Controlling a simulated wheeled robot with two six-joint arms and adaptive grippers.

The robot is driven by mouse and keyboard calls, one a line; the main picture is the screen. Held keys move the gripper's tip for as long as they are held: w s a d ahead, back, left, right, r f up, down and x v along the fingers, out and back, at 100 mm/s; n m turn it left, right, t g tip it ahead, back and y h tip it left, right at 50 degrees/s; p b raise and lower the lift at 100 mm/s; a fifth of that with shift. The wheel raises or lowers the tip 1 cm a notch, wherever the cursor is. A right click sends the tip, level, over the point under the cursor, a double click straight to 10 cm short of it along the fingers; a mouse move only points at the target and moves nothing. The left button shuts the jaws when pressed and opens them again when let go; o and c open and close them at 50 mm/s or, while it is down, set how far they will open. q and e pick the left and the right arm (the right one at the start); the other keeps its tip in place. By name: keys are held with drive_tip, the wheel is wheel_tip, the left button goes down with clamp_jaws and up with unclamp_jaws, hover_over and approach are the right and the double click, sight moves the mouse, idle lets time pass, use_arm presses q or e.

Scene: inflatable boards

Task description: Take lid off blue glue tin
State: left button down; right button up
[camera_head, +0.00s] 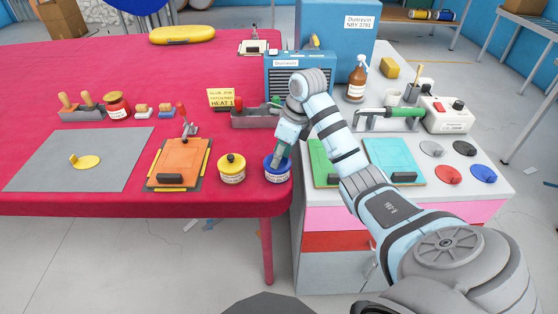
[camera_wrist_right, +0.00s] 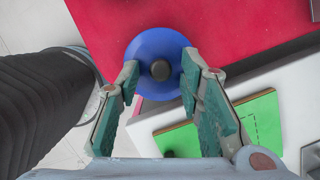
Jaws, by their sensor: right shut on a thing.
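The blue glue tin (camera_head: 278,177) stands upright near the right front corner of the red table, with its white label facing me. Its blue lid (camera_head: 269,162) sits on top. In the right wrist view the round blue lid (camera_wrist_right: 150,42) has a dark knob (camera_wrist_right: 160,70) in its middle and hides the tin body. My right gripper (camera_head: 282,157) reaches down onto the lid from above. Its two green fingers (camera_wrist_right: 160,72) are on either side of the lid, closed on it. My left gripper is not in view.
A yellow-lidded tin (camera_head: 232,172) stands just left of the blue tin. An orange clipboard (camera_head: 178,163) lies further left. The white cabinet top (camera_head: 490,200) to the right holds green (camera_head: 320,155) and teal (camera_head: 395,158) boards. A grey tray (camera_head: 250,119) stands behind.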

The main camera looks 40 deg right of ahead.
drive_tip(key=shift+s+a+f, duration=0.1)
drive_tip(key=shift+a+f, duration=0.05)
drive_tip(key=shift+f, duration=0.05)
drive_tip(key=shift+c, duration=0.2)
